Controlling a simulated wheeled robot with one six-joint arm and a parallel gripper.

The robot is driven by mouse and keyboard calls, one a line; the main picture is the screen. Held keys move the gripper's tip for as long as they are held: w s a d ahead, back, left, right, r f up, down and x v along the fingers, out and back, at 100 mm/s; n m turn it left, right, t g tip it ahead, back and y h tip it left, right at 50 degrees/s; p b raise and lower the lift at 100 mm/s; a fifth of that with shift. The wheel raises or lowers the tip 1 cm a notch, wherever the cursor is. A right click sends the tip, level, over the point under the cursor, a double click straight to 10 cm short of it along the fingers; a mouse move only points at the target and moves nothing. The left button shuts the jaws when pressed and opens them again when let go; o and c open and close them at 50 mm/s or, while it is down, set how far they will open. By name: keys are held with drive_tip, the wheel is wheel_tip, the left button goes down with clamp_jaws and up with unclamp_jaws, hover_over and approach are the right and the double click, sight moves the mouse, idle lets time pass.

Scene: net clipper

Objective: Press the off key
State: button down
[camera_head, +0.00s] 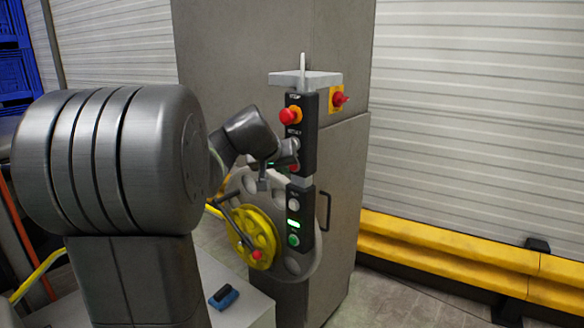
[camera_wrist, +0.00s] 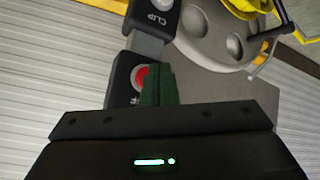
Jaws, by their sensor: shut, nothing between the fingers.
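A dark upright control box (camera_head: 301,160) hangs on the front of the grey cabinet. Its red round key (camera_head: 294,168), probably the off key, sits at the lower end of the upper section. In the wrist view the red key (camera_wrist: 140,77) shows just left of my fingertips, partly covered by them. Its label is mostly hidden. My gripper (camera_head: 290,150) is shut and empty, close in front of the box. Its dark green fingers (camera_wrist: 158,82) point at the key's edge in the wrist view. I cannot tell whether they touch it.
A red stop knob (camera_head: 289,116) is higher on the box. Below are a white key (camera_head: 293,204) and a green key (camera_head: 294,240). A yellow reel wheel (camera_head: 254,238) with a crank stands close below my gripper. Yellow rails (camera_head: 450,250) run along the right wall.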

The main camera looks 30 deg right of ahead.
drive_tip(key=shift+w+d, duration=0.1)
drive_tip(key=shift+d, duration=0.05)
idle(0.5)
drive_tip(key=shift+w+d, duration=0.1)
drive_tip(key=shift+d, duration=0.15)
drive_tip(key=shift+w+d+p, duration=0.15)
drive_tip(key=shift+d+p, duration=0.15)
drive_tip(key=shift+d, duration=0.1)
idle(0.6)
drive_tip(key=shift+a, duration=0.2)
drive_tip(key=shift+s+a+b, duration=0.35)
drive_tip(key=shift+a+b, duration=0.25)
drive_tip(key=a+b, duration=0.1)
drive_tip(key=s+a, duration=0.1)
drive_tip(key=a, duration=0.1)
drive_tip(key=s+a+b, duration=0.1)
drive_tip(key=shift+a+b, duration=0.3)
drive_tip(key=shift+b, duration=0.05)
